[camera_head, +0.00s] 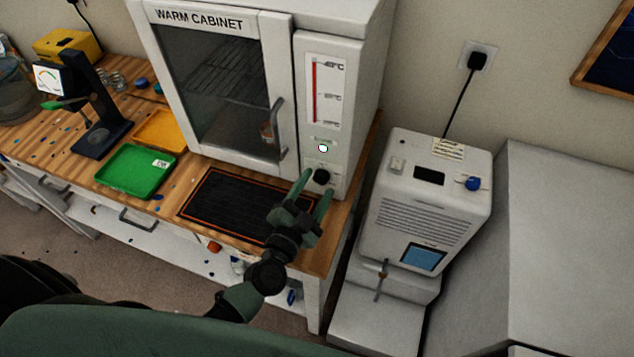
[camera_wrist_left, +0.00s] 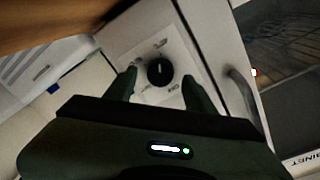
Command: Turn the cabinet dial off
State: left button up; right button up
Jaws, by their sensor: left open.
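The warm cabinet (camera_head: 275,25) is a white box with a glass door on the bench. Its black round dial (camera_head: 321,176) is low on the right front panel, below a small white light and a red temperature scale. My left gripper (camera_head: 315,183) is open, with its green fingers reaching up to the dial. In the left wrist view the dial (camera_wrist_left: 159,72) has a pale pointer mark and sits between the two open fingertips (camera_wrist_left: 159,85). I cannot tell whether the fingers touch it. The labels around the dial are too blurred to read. My right gripper is not in view.
The cabinet door handle (camera_head: 276,128) is just left of the dial panel. A black mat (camera_head: 225,205) lies in front of the cabinet, with green (camera_head: 135,171) and yellow (camera_head: 160,131) trays to its left. A white machine (camera_head: 425,205) stands to the right.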

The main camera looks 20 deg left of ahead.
pick_arm(q)
jog(key=shift+w, duration=0.45)
grip_shut()
